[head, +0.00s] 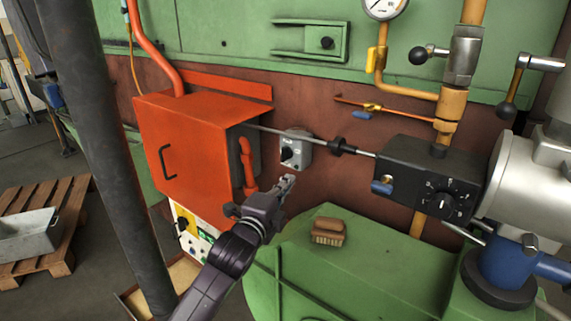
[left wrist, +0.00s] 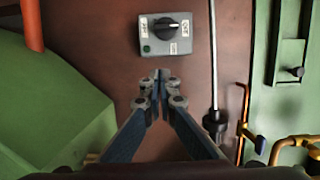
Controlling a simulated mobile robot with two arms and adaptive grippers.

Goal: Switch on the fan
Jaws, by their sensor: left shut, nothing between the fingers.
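A small grey switch box (head: 296,150) with a black rotary knob (head: 288,154) and white labels is mounted on the brown wall, right of the orange cabinet. The labels are too small to read surely. In the left wrist view the switch box (left wrist: 148,46) and its knob (left wrist: 172,27) sit just beyond the fingertips. My left gripper (head: 288,182) is shut and empty, just below the switch box in the head view. In the left wrist view its fingertips (left wrist: 161,75) meet below the box, with no visible contact. My right gripper is not in view.
The orange cabinet (head: 185,150) with an orange pipe stands left of the switch. A thin rod runs above it to a black box (head: 425,180) with a dial. A wooden brush (head: 328,232) lies on the green housing (head: 370,275) below.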

